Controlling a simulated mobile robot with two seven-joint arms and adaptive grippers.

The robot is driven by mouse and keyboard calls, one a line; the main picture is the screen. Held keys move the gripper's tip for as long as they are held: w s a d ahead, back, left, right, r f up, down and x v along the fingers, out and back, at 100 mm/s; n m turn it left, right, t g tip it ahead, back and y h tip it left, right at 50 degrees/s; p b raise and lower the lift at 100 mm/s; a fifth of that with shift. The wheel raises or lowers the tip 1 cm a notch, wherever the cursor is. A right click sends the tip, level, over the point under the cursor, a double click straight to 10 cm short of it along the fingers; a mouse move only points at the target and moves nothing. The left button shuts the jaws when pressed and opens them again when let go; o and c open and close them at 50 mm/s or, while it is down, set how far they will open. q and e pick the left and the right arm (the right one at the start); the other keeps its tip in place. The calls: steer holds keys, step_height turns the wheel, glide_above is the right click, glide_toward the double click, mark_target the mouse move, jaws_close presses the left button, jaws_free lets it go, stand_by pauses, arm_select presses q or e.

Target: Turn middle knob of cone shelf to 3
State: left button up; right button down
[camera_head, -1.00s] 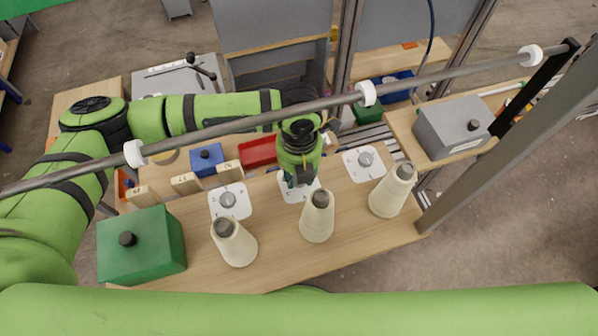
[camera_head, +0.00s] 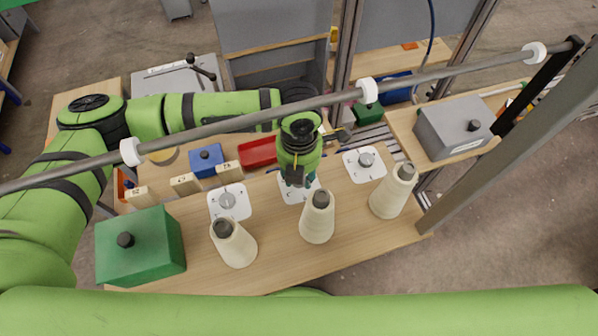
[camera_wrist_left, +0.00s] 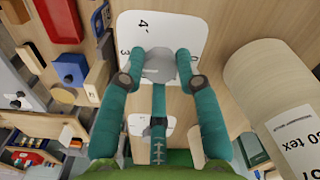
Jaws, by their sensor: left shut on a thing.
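The cone shelf (camera_head: 265,262) carries three cream yarn cones, with a white dial plate behind each. The middle dial plate (camera_head: 288,196) lies behind the middle cone (camera_head: 317,217). My left gripper (camera_head: 297,181) points down onto this plate and hides its knob in the head view. In the left wrist view, the teal fingers are shut on the grey middle knob (camera_wrist_left: 160,66), one finger on each side. The plate's printed "4" and "3" show left of the knob; I cannot read the setting. My right gripper is not in view.
The left dial knob (camera_head: 227,199) and right dial knob (camera_head: 366,159) stand free. A green box (camera_head: 145,252) sits at the shelf's left end. A grey rail (camera_head: 250,118) with white rings crosses above. The left cone (camera_head: 234,243) and right cone (camera_head: 392,190) stand nearby.

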arm_select(q)
steer(key=shift+s+f, duration=0.1)
steer(key=o, duration=1.1)
steer(key=shift+o, duration=0.2)
step_height(320, 180, up, 12)
